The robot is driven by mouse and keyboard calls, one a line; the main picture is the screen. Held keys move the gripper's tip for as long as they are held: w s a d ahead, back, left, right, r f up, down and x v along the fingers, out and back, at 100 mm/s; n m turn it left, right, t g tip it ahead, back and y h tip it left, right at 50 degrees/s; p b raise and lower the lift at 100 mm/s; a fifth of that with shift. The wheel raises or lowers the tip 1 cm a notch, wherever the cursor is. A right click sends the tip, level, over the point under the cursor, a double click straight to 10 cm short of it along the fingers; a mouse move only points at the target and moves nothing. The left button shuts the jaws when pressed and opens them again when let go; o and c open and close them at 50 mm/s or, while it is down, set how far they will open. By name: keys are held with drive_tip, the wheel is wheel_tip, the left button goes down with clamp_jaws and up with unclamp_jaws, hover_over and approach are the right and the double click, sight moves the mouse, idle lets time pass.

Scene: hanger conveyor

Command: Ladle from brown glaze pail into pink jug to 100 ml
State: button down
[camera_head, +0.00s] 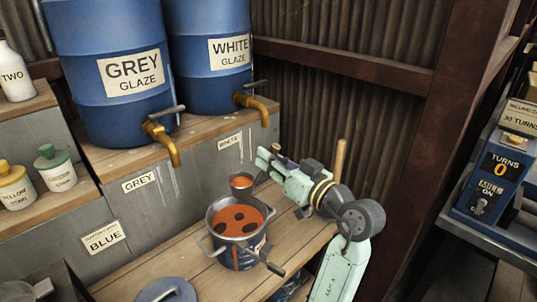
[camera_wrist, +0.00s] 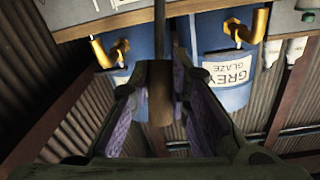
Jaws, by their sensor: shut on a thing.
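The glaze pail (camera_head: 211,238) stands on the wooden bench, a dark metal pot with orange-brown glaze (camera_head: 236,219) and a few dark patches on its surface. A small ladle bowl (camera_head: 242,182) holding the same brown glaze shows just behind the pail's far rim; whether it is above the bench or resting is unclear. My gripper (camera_head: 268,160) is right of and above the bowl. In the wrist view my gripper (camera_wrist: 160,108) is shut on the ladle's brown wooden grip (camera_wrist: 160,98), with a thin dark rod extending away. I see no pink jug in either view.
The grey glaze drum (camera_head: 105,108) and white glaze drum (camera_head: 212,82) stand on a raised shelf, their brass taps overhanging the bench. A blue lid (camera_head: 166,290) lies in front. A wooden stick (camera_head: 341,155) rises behind my arm. A turns counter (camera_head: 497,170) is at right.

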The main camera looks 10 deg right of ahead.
drive_tip(key=s+f+n, duration=0.1)
drive_tip(key=s+a+f+n+t+y, duration=0.1)
drive_tip(key=n, duration=0.1)
drive_tip(key=shift+s+a, duration=0.15)
drive_tip(key=shift+s, duration=0.05)
drive_tip(key=shift+s+f+n+y, duration=0.1)
drive_tip(key=shift+f+n+y, duration=0.05)
drive_tip(key=shift+n+y, duration=0.15)
drive_tip(key=shift+s+a+f+n+y+b, duration=0.1)
drive_tip(key=shift+s+n+y+b, duration=0.25)
drive_tip(key=shift+b, duration=0.2)
drive_tip(key=shift+s+a+f+n+t+y+b, duration=0.2)
drive_tip(key=shift+s+n+t+b, duration=0.25)
drive_tip(key=shift+n+b, duration=0.35)
idle(1.0)
drive_tip(key=shift+s+a+f+n+y+b, duration=0.15)
drive_tip(key=shift+s+f+n+y+b, duration=0.1)
drive_tip(key=shift+n+b, duration=0.2)
